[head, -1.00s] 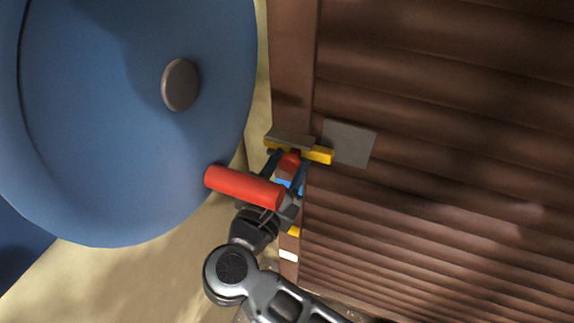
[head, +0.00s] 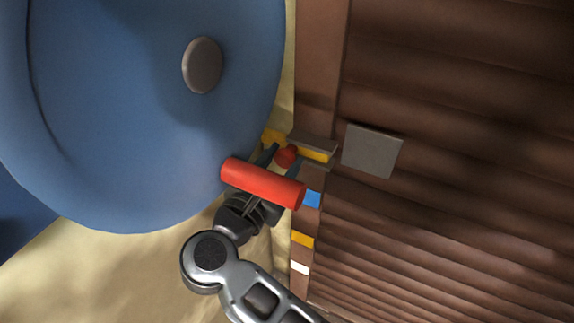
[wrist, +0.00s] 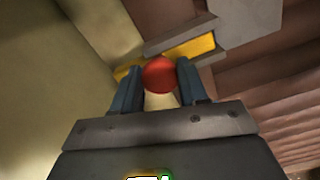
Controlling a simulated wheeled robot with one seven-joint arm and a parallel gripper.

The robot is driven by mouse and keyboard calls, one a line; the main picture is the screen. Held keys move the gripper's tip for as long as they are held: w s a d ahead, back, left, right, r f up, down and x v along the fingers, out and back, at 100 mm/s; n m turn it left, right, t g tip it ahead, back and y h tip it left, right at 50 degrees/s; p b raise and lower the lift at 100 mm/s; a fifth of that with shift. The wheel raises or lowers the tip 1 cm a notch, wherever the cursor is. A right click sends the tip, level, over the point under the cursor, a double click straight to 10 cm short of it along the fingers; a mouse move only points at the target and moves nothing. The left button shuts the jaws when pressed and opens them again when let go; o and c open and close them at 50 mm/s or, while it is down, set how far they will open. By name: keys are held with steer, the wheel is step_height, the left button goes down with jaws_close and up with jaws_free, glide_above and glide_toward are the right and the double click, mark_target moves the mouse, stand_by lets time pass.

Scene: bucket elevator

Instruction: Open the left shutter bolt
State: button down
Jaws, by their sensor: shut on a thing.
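The bolt is a yellow bar (head: 314,155) with a red knob (head: 287,155), in a grey bracket (head: 312,142) on the brown post left of the shutter (head: 450,130). The bar sticks out left of the bracket. Its right end is near the bracket's right edge, apart from the grey plate (head: 372,151) on the shutter. My gripper (head: 281,160) is shut on the red knob. In the wrist view the knob (wrist: 160,75) sits between the two blue-grey fingers, with the yellow bar (wrist: 200,47) behind it.
A large blue disc (head: 130,120) with a grey hub (head: 202,65) fills the left. A red cylinder (head: 262,183) crosses in front of my gripper's base, close to my wrist. Blue, yellow and white marks (head: 303,240) run down the post below the bracket.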

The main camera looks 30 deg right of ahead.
steer(key=c, duration=0.6)
jaws_free()
steer(key=b+v, duration=0.1)
steer(key=v, duration=0.6)
steer(key=shift+s+a, duration=0.25)
steer(key=shift+a, duration=0.05)
